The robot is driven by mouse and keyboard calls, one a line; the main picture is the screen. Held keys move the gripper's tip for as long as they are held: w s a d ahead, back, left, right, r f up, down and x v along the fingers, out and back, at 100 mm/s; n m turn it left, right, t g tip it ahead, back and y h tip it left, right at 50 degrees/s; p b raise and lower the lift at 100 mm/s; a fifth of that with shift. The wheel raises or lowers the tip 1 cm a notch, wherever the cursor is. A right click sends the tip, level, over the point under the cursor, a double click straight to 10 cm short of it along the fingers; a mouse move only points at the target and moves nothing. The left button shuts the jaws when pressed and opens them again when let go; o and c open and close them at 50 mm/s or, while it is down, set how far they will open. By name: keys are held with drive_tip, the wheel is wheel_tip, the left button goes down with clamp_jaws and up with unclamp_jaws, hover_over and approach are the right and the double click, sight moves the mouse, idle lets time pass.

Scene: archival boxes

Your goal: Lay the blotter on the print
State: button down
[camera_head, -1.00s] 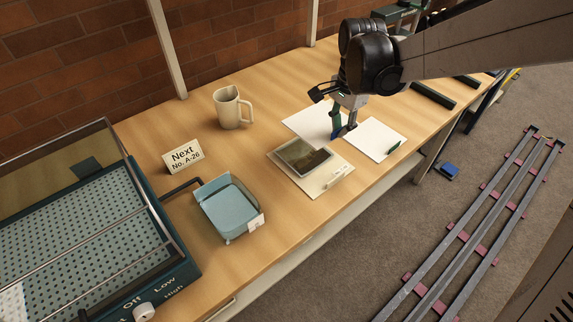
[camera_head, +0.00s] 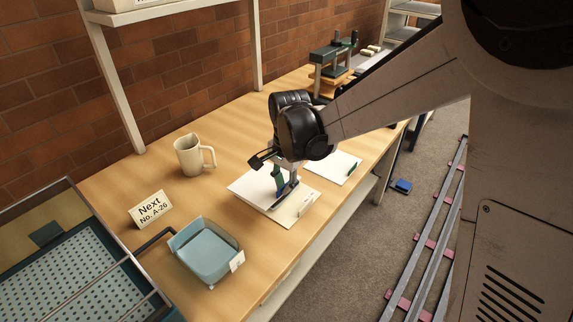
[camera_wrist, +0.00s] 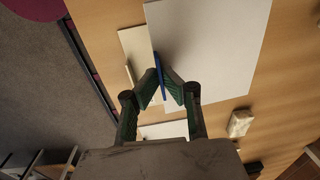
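The blotter (camera_head: 248,187) is a large white sheet. It lies over the print, which is hidden from view. A cream board (camera_head: 296,208) shows along the front edge of the sheet. In the wrist view the blotter (camera_wrist: 207,45) fills the upper middle, with the cream board (camera_wrist: 137,48) at its left. My gripper (camera_head: 284,193) is at the blotter's right end. Its green-padded fingers (camera_wrist: 160,82) close on a narrow blue tab (camera_wrist: 159,72) at the blotter's edge. I cannot tell whether the sheet touches the print or is held just above it.
A mug (camera_head: 190,156), a sign (camera_head: 150,209) and a blue tray (camera_head: 206,250) stand to the left. A white sheet (camera_head: 334,167) with a green pen lies to the right. A press (camera_head: 335,65) stands at the far end. Bare wood lies between mug and tray.

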sight(289, 201)
drive_tip(key=w, duration=0.1)
drive_tip(key=w+d+f, duration=0.1)
drive_tip(key=w+f, duration=0.1)
drive_tip(key=shift+w+d+f, duration=0.1)
drive_tip(key=shift+d, duration=0.25)
drive_tip(key=shift+f+b, duration=0.35)
drive_tip(key=shift+f, duration=1.65)
drive_tip(key=c, duration=1.9)
unclamp_jaws()
drive_tip(key=shift+r, duration=0.1)
drive_tip(key=r, duration=0.4)
drive_tip(key=r+p, duration=0.1)
drive_tip(key=r, duration=0.7)
drive_tip(key=shift+s+d, duration=0.25)
drive_tip(key=shift+s, duration=0.05)
drive_tip(key=s+d+r+n+t, duration=0.3)
drive_tip(key=s+d+r+n, duration=0.1)
drive_tip(key=s+d+r, duration=0.6)
drive_tip(key=s+d+n+t, duration=0.1)
drive_tip(key=s+d, duration=0.1)
drive_tip(key=s, duration=0.2)
drive_tip(key=s+d+f+n+t, duration=0.1)
drive_tip(key=s+d, duration=0.1)
drive_tip(key=s, duration=0.3)
drive_tip(key=s+d+f+n+t, duration=0.1)
drive_tip(key=s+d, duration=0.2)
drive_tip(key=s, duration=0.2)
drive_tip(key=shift+n+t+h, duration=0.3)
drive_tip(key=shift+n, duration=0.1)
